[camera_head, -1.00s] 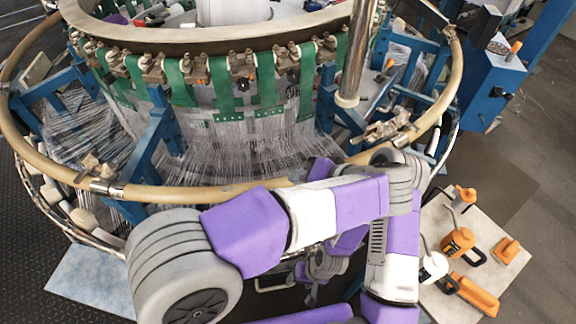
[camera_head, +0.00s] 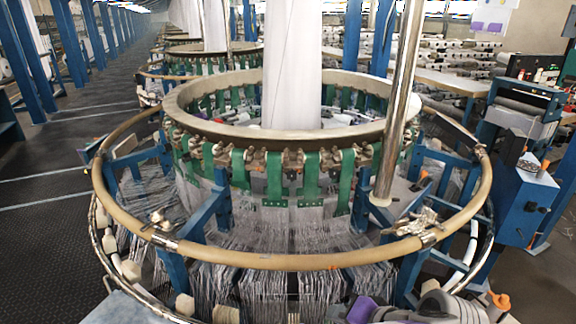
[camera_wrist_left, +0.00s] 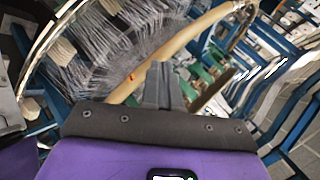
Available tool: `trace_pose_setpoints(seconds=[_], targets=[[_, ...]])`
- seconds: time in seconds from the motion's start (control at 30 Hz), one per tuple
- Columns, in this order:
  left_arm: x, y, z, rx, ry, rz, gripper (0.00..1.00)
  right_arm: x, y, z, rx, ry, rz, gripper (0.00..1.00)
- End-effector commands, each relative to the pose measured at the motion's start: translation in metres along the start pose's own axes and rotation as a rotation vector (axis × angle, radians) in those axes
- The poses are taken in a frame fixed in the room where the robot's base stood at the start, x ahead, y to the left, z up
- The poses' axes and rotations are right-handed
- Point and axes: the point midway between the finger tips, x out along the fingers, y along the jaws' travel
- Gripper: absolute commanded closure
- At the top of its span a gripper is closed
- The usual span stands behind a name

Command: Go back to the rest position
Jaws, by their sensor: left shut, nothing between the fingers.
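The circular loom (camera_head: 270,260) fills the middle of the head view, with its tan outer ring, green straps and white threads. My left arm shows only as grey and purple parts (camera_head: 440,308) at the bottom right edge of the head view, in front of the ring. In the left wrist view my left gripper (camera_wrist_left: 161,75) is shut with its fingers together and empty. Behind it in that view are the tan ring (camera_wrist_left: 165,55) and the white threads (camera_wrist_left: 115,45). My right gripper is not in view.
A steel post (camera_head: 397,110) rises at the loom's right. A blue control box (camera_head: 522,205) stands further right. The dark floor aisle (camera_head: 40,215) at left is clear. More looms stand in a row behind.

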Motion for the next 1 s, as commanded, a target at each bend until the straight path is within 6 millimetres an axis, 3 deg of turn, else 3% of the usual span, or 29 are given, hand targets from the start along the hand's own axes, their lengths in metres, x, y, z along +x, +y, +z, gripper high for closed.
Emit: trace_pose_setpoints(seconds=[0.03,0.27,0.37,0.57,0.8,1.0], targets=[[0.018,0.007,0.004,0.024,-0.032,0.028,1.0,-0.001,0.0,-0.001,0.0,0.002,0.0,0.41],[0.083,0.045,0.027,0.119,-0.146,0.209,1.0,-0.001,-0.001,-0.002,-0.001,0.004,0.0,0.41],[0.116,0.066,0.045,0.148,-0.208,0.322,1.0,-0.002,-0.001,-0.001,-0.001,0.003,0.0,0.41],[0.188,0.123,0.112,0.127,-0.368,0.663,1.0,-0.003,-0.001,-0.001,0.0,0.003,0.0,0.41],[0.238,0.181,0.197,-0.188,-0.482,1.051,1.0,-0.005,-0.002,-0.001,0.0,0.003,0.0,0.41],[0.27,0.196,0.252,-0.567,-0.506,1.122,1.0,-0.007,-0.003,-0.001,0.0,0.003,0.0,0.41]])
